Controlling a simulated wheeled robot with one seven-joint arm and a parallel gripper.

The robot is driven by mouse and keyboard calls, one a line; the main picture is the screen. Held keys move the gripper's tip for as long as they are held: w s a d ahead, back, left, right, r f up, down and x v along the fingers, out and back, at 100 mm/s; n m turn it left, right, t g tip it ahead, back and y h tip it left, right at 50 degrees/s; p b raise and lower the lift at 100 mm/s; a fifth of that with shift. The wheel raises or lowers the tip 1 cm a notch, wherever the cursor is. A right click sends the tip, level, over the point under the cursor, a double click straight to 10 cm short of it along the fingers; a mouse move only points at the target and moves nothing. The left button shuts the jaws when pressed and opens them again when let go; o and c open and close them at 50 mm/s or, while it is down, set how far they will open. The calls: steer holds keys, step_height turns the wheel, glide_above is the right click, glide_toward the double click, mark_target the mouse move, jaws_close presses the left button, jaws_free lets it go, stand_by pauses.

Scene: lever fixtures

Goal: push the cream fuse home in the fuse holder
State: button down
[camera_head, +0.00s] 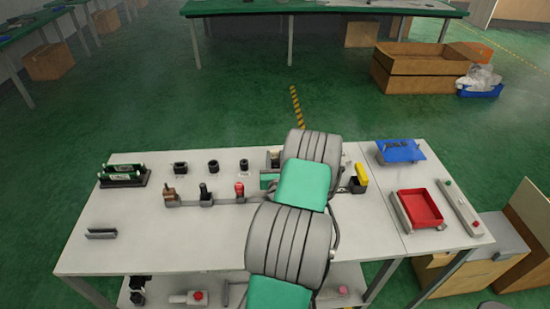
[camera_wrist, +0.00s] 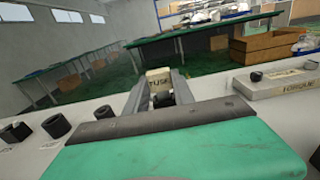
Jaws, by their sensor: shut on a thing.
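The cream fuse (camera_wrist: 158,78), a block with dark "FUSE" lettering, stands upright between my fingertips in the wrist view. My gripper (camera_wrist: 160,88) is shut on it, one dark finger on each side. A small dark part shows below the fuse, between the fingers; I cannot tell what it is. The fuse holder is not clearly visible in either view, and I cannot tell how deep the fuse sits.
In the wrist view a grey box (camera_wrist: 290,84) with a dark knob lies at right, and black round knobs (camera_wrist: 56,126) at left. In the head view a lever row (camera_head: 205,196), a red tray (camera_head: 418,208) and a blue stand (camera_head: 400,151) are on the table. The front left is mostly clear.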

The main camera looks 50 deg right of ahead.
steer(key=shift+r+p, duration=1.15)
steer(key=shift+p, duration=0.05)
steer(key=shift+f, duration=0.15)
stand_by(1.1)
steer(key=shift+f, duration=0.35)
steer(key=shift+f+b, duration=0.75)
steer(key=shift+b, duration=0.15)
steer(key=c, duration=1)
jaws_free()
steer(key=shift+r, duration=0.1)
steer(key=shift+r, duration=0.1)
